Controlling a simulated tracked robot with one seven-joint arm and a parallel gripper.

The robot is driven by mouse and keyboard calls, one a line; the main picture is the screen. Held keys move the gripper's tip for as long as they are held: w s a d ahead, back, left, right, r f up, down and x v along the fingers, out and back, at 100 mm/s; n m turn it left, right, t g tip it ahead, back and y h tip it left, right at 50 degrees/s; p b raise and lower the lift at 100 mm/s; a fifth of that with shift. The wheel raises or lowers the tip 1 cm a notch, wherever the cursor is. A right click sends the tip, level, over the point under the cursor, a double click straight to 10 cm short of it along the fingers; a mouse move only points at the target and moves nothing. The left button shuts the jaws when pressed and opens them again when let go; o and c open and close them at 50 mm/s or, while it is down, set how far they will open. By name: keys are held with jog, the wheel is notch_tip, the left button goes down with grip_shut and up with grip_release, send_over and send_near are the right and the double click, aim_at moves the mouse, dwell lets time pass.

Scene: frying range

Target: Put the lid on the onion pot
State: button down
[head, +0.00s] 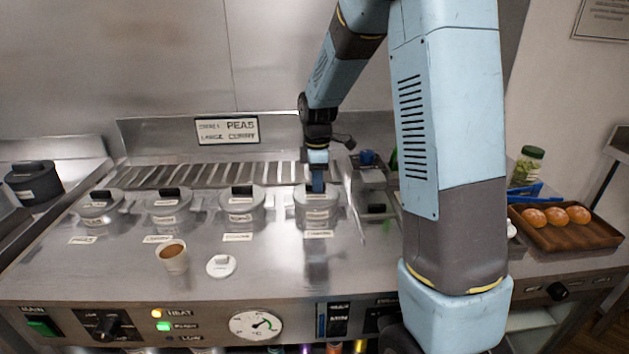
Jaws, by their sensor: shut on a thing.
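My gripper (317,187) points down over the rightmost pot of the row and is shut on the handle of a lid (309,194). The lid is at the pot's mouth; I cannot tell whether it rests on the rim or hangs just above it. The grey pot (320,222) stands upright in the range top, with a small label (318,234) in front that is too small to read surely, so I cannot confirm it is the onion pot. My fingers hide the handle.
Several other grey pots, such as the near one (241,214), stand left with black-handled lids. A cup of brown sauce (173,261) and a small white lid (221,266) lie in front. A small bin (371,182) is right; a wooden tray (560,236) holds buns.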

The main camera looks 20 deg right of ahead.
jog(key=c, duration=1)
grip_release()
jog(key=shift+o, duration=0.3)
jog(key=o, duration=0.4)
jog(key=shift+o, duration=0.2)
jog(key=shift+r, duration=3.5)
jog(key=shift+s, duration=0.1)
